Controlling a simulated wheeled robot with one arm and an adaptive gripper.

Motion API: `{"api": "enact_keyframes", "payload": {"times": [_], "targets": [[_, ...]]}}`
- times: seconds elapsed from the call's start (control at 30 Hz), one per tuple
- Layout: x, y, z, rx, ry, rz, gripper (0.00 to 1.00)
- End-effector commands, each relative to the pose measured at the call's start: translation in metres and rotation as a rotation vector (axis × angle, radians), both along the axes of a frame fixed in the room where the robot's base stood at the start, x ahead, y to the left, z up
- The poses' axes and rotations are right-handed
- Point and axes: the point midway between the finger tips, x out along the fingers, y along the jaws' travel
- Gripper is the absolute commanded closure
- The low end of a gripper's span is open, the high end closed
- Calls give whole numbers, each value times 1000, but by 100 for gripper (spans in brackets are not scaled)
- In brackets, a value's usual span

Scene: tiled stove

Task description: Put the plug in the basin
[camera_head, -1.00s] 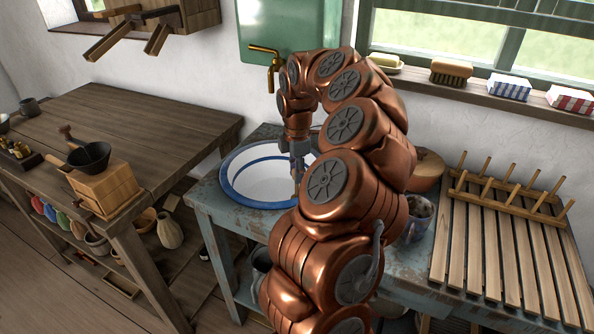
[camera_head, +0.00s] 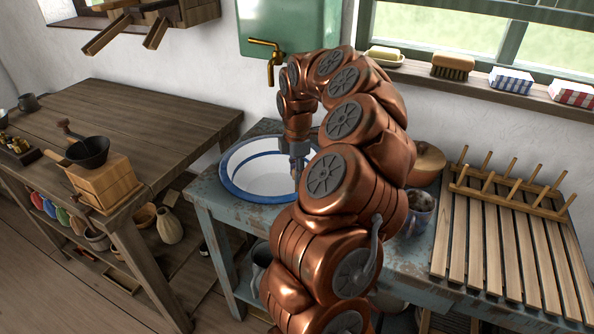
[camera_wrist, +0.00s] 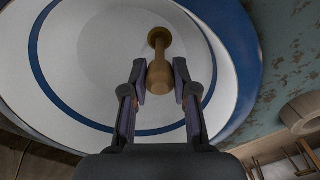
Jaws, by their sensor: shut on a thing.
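The basin (camera_head: 230,187) is a round white bowl with blue bands, on the worn blue table below the brass tap. It fills much of the wrist view (camera_wrist: 235,60). My gripper (camera_wrist: 160,80) is shut on the plug (camera_wrist: 159,42), a golden-brown piece with a knob, a thin neck and a thicker body. The plug appears over the white inside of the basin in the wrist view. Whether it touches the basin floor I cannot tell. In the head view my gripper (camera_head: 297,165) is over the right part of the basin, and my arm hides part of the rim.
A brass tap (camera_head: 270,60) stands out above the basin. A coffee grinder (camera_head: 103,180) stands on the brown table at left.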

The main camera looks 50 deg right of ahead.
Motion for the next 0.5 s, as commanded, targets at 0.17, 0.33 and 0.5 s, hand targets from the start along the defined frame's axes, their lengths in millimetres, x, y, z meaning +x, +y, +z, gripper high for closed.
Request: {"api": "enact_keyframes", "payload": {"times": [0.17, 0.33, 0.5], "targets": [[0, 0, -2, 0, 0, 0, 67], [0, 0, -2, 0, -1, -1, 49], [0, 0, -2, 0, -1, 0, 43]]}}
